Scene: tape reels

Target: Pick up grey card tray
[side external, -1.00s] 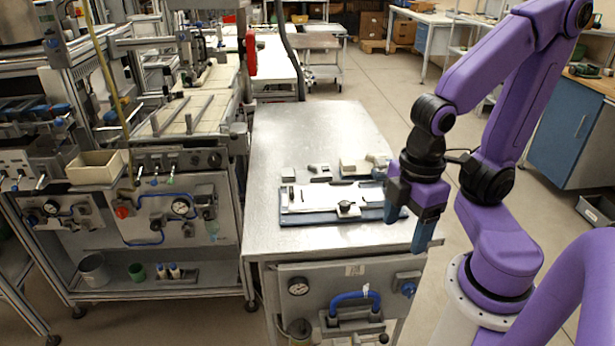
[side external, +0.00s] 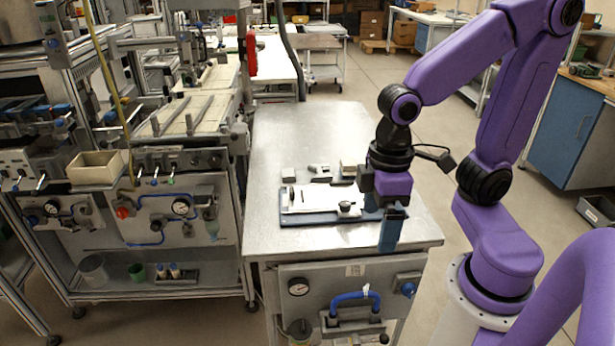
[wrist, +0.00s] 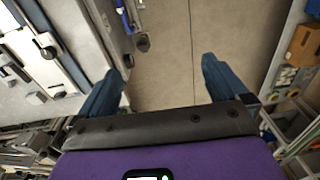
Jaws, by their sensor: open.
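My gripper (side external: 392,228) points down over the right side of the steel table in the side view. In the wrist view its two blue fingers (wrist: 160,78) are wide apart with nothing between them; floor shows beyond. A blue-edged fixture (side external: 300,222) with a white plate (side external: 318,198) and a black knob (side external: 345,206) lies left of the gripper. Behind it are small grey pieces (side external: 288,175) and a pale block (side external: 348,167). I cannot tell which of these is the grey card tray. The fixture also shows at the upper left of the wrist view (wrist: 70,66).
The steel table (side external: 310,130) is bare at its back and along its front edge. A bench with gauges and a beige bin (side external: 95,167) stands to the left. A blue cabinet (side external: 570,135) stands at the right, beyond the arm.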

